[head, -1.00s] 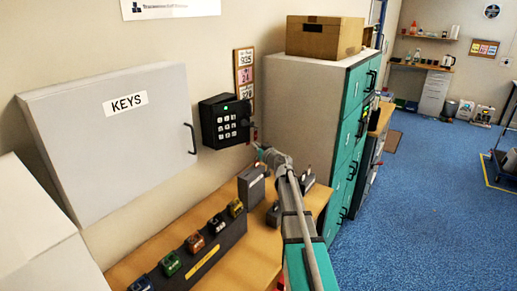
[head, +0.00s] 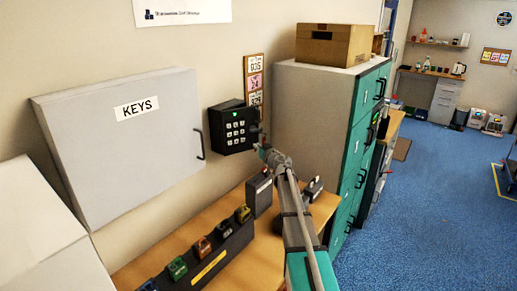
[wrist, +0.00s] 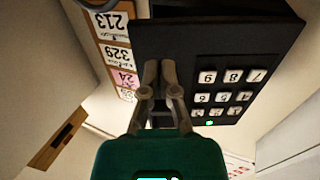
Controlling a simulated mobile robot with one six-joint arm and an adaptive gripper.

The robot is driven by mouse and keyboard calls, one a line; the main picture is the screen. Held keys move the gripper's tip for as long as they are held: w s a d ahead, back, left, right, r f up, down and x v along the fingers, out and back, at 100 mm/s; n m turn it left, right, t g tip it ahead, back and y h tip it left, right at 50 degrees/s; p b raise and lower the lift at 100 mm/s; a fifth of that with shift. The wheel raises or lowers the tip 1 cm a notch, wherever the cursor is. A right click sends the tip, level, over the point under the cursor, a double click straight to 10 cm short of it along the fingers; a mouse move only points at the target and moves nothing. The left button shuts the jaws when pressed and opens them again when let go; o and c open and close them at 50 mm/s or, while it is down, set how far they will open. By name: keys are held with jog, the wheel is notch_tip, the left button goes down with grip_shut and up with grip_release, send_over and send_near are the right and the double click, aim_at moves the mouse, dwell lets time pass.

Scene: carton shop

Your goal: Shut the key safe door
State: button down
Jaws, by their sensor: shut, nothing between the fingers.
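The key safe (head: 231,127) is a black box on the wall with a white-buttoned keypad and a small green light. In the wrist view its dark face (wrist: 180,42) appears upside down. I cannot tell how far its door stands open. My gripper (head: 263,150) is at the lower right of the safe in the head view. In the wrist view my gripper (wrist: 160,70) is shut and empty, its fingertips in front of the dark face beside the keypad. I cannot tell whether they touch it.
A grey cabinet marked KEYS (head: 125,145) hangs left of the safe. Number cards (head: 255,80) hang above right of it. A wooden bench (head: 165,250) below holds a rack of coloured blocks (head: 205,262). Teal-fronted lockers (head: 320,120) stand to the right.

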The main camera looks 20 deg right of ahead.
aim_at(253, 143)
jog(key=shift+w, duration=0.1)
dwell(0.3)
jog(key=shift+w+a, duration=0.15)
jog(key=shift+w, duration=0.75)
jog(key=shift+w+a, duration=0.15)
jog(key=shift+w, duration=0.7)
jog(key=shift+w, duration=0.2)
